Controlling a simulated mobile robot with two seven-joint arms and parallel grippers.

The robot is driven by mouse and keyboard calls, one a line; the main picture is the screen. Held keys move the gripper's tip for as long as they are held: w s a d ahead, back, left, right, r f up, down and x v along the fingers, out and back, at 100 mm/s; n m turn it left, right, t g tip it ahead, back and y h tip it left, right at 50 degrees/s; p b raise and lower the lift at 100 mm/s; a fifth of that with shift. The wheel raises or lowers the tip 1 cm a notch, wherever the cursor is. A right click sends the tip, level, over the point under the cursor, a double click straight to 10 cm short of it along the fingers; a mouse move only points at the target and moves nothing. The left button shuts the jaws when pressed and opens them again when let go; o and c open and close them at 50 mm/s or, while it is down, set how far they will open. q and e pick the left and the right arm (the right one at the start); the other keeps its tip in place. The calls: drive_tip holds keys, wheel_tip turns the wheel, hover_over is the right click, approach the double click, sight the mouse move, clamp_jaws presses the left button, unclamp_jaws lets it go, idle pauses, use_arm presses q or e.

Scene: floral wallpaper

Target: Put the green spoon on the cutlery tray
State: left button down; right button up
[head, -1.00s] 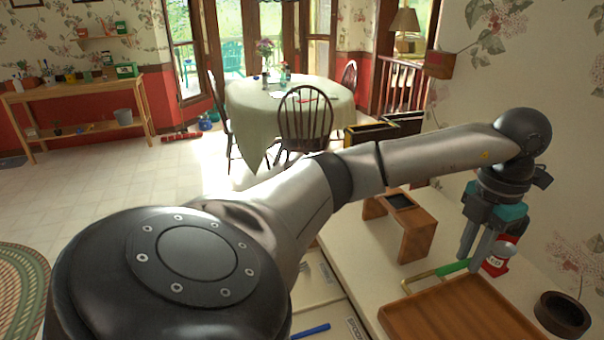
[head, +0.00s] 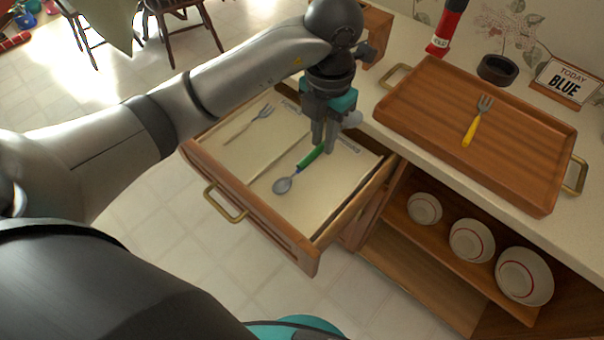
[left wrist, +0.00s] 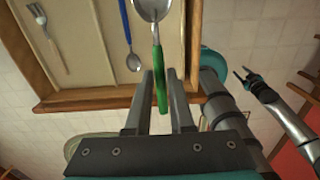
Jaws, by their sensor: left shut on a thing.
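The green spoon (head: 312,156) has a green handle and a metal bowl. My left gripper (head: 323,142) is shut on its handle and holds it over the open drawer (head: 262,212). In the left wrist view the green handle (left wrist: 160,85) runs between the fingertips, bowl pointing away to the top. The cutlery tray (head: 430,95), a wooden tray with brass handles, stands on the counter right of the gripper. A yellow-handled fork (head: 476,122) lies on it. My right gripper shows small in the left wrist view (left wrist: 244,74), empty, with its fingers apart.
A fork (head: 252,122) lies in the drawer's left part; a blue spoon (left wrist: 126,30) lies in the other part. Behind the tray stand a red bottle (head: 446,28), a dark ring (head: 497,69) and a sign (head: 567,82). Bowls (head: 472,241) stand on shelves below.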

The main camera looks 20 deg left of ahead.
use_arm(q)
drive_tip(key=b, duration=0.2)
hover_over(318, 194)
wheel_tip(318, 194, down, 12)
drive_tip(key=shift+d+f, duration=0.1)
drive_tip(key=shift+f, duration=0.15)
wheel_tip(318, 194, down, 5)
drive_tip(key=shift+r+b, duration=0.1)
drive_tip(key=shift+b, duration=0.45)
drive_tip(key=shift+f, duration=0.2)
drive_tip(key=c, duration=0.8)
unclamp_jaws()
drive_tip(key=shift+r, duration=0.15)
